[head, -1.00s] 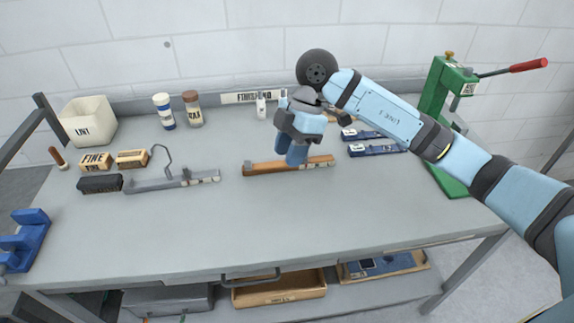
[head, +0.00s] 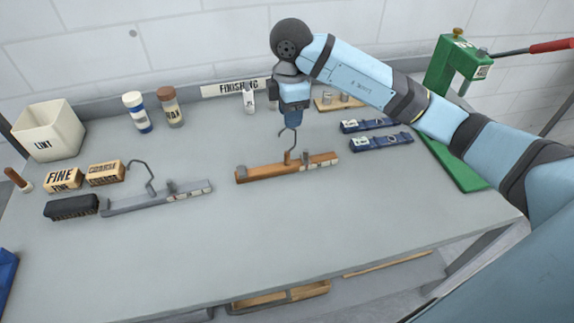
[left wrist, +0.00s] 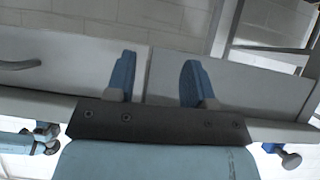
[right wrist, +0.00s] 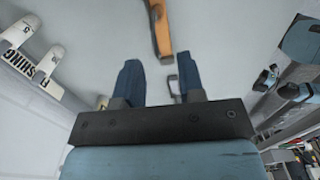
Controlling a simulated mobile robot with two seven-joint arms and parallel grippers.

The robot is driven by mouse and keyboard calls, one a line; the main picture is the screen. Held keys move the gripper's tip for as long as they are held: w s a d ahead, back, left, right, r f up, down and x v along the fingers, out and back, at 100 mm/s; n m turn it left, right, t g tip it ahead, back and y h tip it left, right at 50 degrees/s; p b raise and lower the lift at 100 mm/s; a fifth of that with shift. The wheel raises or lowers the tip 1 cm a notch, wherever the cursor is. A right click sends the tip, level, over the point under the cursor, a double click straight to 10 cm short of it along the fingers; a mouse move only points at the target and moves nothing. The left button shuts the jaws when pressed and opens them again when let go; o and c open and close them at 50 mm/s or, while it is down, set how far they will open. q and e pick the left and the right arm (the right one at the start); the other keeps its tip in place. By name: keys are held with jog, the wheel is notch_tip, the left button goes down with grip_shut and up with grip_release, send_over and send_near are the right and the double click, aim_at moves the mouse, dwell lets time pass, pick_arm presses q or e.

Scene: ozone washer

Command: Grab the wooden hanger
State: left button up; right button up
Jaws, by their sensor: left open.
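The wooden hanger (head: 262,173) lies on the grey bench top as a brown bar, its metal hook (head: 290,150) standing up. My right gripper (head: 293,120) is just above and behind the hook in the head view. The right wrist view shows its blue fingers apart (right wrist: 157,65), with the wooden bar (right wrist: 160,30) beyond them and part of the metal hook (right wrist: 172,88) showing near the right finger. Whether the hook lies between the fingers in depth is unclear. My left gripper (left wrist: 158,66) is open and empty, facing the bench front, and is out of the head view.
A grey hanger (head: 160,197) with its own hook lies to the left. Blue clamp-like tools (head: 380,142) and a green press (head: 452,75) stand right. The front bench top is clear.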

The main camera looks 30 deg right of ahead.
jog(key=f, duration=0.4)
jog(key=f+p, duration=0.1)
jog(key=f, duration=0.1)
jog(key=shift+w+a+f, duration=0.2)
jog(key=shift+w+f, duration=0.1)
jog(key=shift+f, duration=0.05)
grip_shut()
